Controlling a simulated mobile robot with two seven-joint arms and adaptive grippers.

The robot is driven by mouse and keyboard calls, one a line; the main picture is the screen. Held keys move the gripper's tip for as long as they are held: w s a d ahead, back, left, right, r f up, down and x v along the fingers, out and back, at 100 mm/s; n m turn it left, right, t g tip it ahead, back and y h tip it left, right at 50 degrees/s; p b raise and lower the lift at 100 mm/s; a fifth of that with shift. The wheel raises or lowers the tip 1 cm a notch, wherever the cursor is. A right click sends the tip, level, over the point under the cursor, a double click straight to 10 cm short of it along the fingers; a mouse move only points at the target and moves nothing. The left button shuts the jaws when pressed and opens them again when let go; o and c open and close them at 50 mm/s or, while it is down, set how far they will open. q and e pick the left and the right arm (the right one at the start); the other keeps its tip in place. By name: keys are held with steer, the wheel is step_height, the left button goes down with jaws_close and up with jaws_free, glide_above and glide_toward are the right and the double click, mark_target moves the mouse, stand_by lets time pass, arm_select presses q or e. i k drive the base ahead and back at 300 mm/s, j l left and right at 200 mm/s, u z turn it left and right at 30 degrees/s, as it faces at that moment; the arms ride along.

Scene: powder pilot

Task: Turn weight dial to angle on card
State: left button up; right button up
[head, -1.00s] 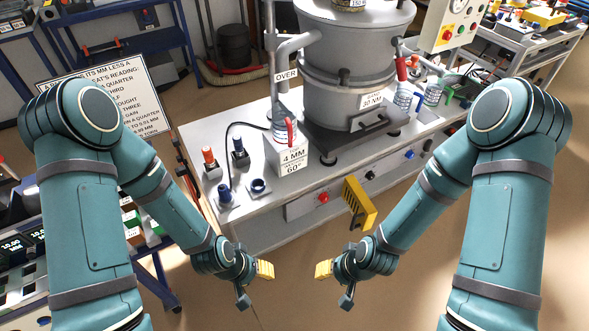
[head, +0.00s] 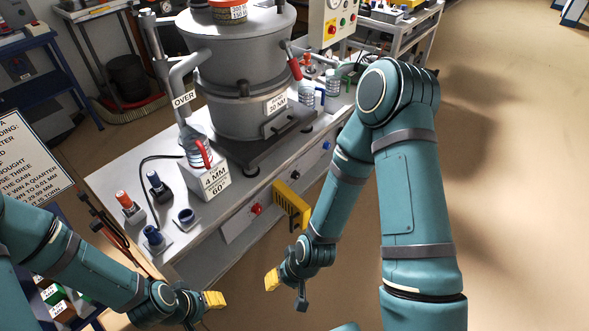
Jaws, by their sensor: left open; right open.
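A card reading 4 MM and 60° (head: 215,184) is on the front of a white block on the bench. I cannot make out which part is the weight dial. The grey drum-shaped machine (head: 236,62) stands behind the card on a dark base, with a label (head: 276,102) on its front. My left gripper (head: 214,299) is open and empty in front of the bench's near left end, well short of the card. My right gripper (head: 271,280) is open and empty to its right, also apart from the bench.
The white bench (head: 115,182) has red and dark knobs at its left end and a red button (head: 257,209) on its front. A yellow bracket (head: 291,204) sticks out from that front. A text board (head: 30,160) stands at left. Open floor (head: 510,210) lies right.

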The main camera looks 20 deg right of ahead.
mark_target(296, 175)
steer(key=i+l+u, duration=0.25)
steer(key=i+l, duration=0.3)
steer(key=l, duration=0.15)
steer(key=i, duration=0.45)
